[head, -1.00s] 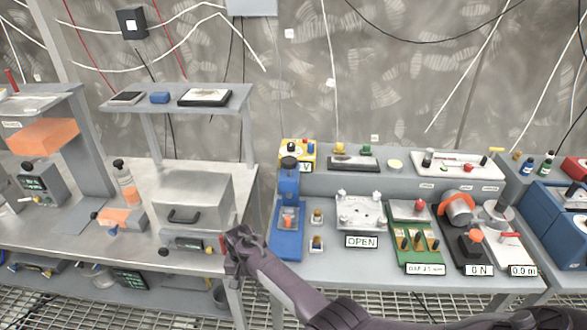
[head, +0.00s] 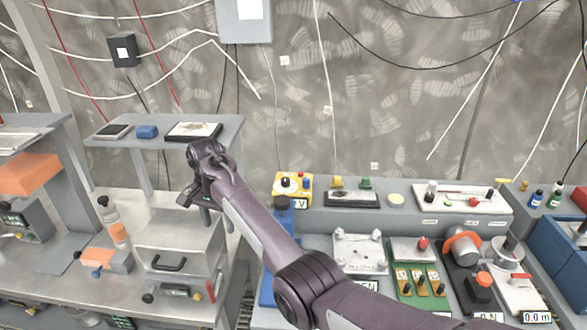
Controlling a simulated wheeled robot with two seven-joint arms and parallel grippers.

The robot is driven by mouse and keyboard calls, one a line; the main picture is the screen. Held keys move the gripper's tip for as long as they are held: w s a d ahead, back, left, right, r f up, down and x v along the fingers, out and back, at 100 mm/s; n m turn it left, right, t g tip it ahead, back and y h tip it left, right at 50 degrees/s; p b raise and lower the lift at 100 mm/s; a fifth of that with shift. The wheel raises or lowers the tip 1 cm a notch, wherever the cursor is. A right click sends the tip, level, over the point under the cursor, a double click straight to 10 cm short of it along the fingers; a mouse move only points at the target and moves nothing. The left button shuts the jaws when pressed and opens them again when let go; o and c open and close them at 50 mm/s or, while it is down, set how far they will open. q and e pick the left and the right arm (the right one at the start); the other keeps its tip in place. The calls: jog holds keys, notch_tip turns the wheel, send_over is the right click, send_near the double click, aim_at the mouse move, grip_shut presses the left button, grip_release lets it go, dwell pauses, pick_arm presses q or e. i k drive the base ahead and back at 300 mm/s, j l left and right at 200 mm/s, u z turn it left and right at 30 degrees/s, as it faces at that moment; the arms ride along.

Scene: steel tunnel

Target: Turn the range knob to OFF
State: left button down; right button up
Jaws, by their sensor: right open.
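A yellow meter box (head: 301,197) stands on the raised back shelf of the right bench. A dark round knob (head: 288,183) on a pale dial sits on its top, with small blue and red parts beside it. I take this as the range knob; its pointer and any OFF mark are too small to read. My right gripper (head: 197,198) is open and empty, left of the meter and apart from it, above the grey metal box. My right forearm passes in front of the bench, below and left of the meter. My left gripper is not in view.
A small raised shelf (head: 222,133) with a framed tablet stands just behind my right gripper. The grey box (head: 178,239) with a black handle lies below it. A blue device (head: 284,220) stands in front of the meter. Several instruments fill the right bench.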

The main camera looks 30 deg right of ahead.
aim_at(285, 181)
jog(key=i+l, duration=0.15)
jog(key=l, duration=0.2)
jog(key=i+l, duration=0.15)
jog(key=l, duration=0.25)
jog(key=i+l, duration=0.2)
jog(key=l, duration=0.15)
jog(key=i+l, duration=0.15)
jog(key=l, duration=0.2)
